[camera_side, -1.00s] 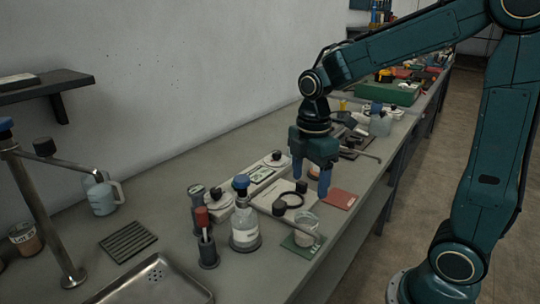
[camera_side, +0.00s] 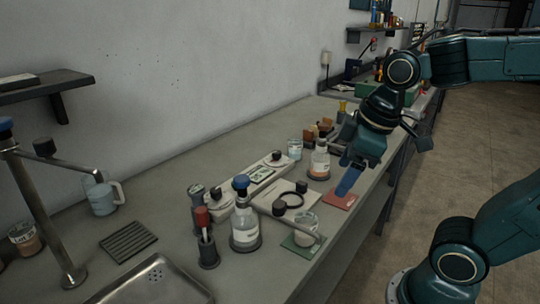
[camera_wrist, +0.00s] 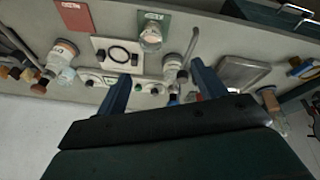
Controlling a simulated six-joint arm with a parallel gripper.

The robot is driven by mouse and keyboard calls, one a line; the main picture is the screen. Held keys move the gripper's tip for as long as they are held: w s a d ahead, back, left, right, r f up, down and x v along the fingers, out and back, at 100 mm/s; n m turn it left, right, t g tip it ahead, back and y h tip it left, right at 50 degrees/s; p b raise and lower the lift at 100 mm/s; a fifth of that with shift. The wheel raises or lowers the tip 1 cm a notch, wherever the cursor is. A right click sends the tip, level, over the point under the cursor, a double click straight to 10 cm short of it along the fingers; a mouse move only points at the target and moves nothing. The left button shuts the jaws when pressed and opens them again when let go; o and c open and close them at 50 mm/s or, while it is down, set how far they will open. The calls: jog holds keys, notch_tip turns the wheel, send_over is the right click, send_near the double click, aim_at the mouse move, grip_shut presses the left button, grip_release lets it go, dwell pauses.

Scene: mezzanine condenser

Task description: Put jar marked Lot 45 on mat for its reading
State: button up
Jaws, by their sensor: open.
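A jar with orange-brown contents (camera_side: 25,239) and a white label stands at the far left edge of the side view. Its label starts "LOT 4"; the rest is hard to read. A red mat (camera_side: 338,200) lies bare near the bench's front edge; it also shows in the wrist view (camera_wrist: 73,16). A green mat (camera_side: 291,243) carries a clear jar with pale contents (camera_side: 307,229), also seen in the wrist view (camera_wrist: 151,37).
A blue-capped bottle (camera_side: 244,222), a red-topped tool in a holder (camera_side: 207,240) and a flask (camera_side: 319,162) stand mid-bench. A white plate bears a black ring (camera_side: 295,188). A tap (camera_side: 40,205), sink (camera_side: 155,283) and ribbed pad (camera_side: 128,241) are at left.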

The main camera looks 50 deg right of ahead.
jog(key=s+m, duration=0.1)
jog(key=s+m+t, duration=0.1)
jog(key=s+m, duration=0.2)
jog(key=shift+a+r+t, duration=0.35)
jog(key=shift+t, duration=0.05)
dwell(1.1)
